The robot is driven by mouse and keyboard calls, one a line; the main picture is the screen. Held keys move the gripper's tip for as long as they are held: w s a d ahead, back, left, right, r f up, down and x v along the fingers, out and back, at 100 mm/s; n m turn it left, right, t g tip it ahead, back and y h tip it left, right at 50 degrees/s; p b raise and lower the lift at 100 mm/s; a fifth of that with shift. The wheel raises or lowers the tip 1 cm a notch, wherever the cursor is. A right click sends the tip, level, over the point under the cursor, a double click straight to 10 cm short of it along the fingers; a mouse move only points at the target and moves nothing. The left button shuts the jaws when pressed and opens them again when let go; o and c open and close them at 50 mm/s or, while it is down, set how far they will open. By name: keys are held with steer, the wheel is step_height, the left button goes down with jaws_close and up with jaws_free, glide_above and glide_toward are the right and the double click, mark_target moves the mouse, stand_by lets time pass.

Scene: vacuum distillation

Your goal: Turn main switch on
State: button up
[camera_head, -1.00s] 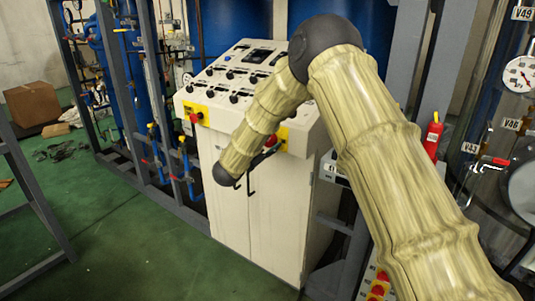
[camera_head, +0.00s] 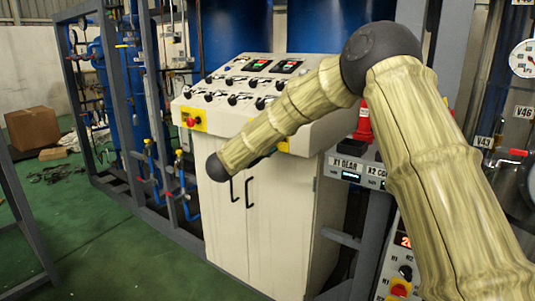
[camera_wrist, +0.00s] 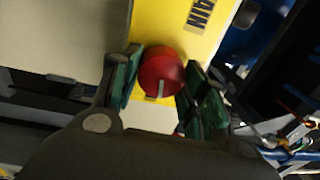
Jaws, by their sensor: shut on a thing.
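The main switch is a red round knob (camera_wrist: 161,73) with a pale pointer mark, on a yellow plate (camera_wrist: 176,32) whose partly cut label ends in "AIN". In the wrist view my gripper (camera_wrist: 164,84) has a green-padded finger on each side of the knob and is shut on it. The pale mark points down in that picture. Only a sliver of the yellow plate (camera_head: 283,146) shows at the right end of the cabinet front.
The white control cabinet (camera_head: 285,225) has a sloped panel of black knobs (camera_head: 239,81). Another red knob (camera_head: 192,121) sits on a yellow plate at its left. A grey frame stands left, gauges and piping right. Green floor (camera_head: 120,255) is clear at front left.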

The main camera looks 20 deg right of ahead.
steer(key=shift+f+m+b, duration=0.3)
steer(key=shift+m+b, duration=0.8)
steer(key=shift+b, duration=0.25)
steer(key=o, duration=0.9)
steer(key=shift+r, duration=0.1)
steer(key=shift+o, duration=0.7)
steer(key=shift+r, duration=0.1)
steer(key=shift+s, duration=0.1)
steer(key=v, duration=1.1)
steer(key=shift+s+a, duration=0.2)
steer(key=shift+a, duration=0.2)
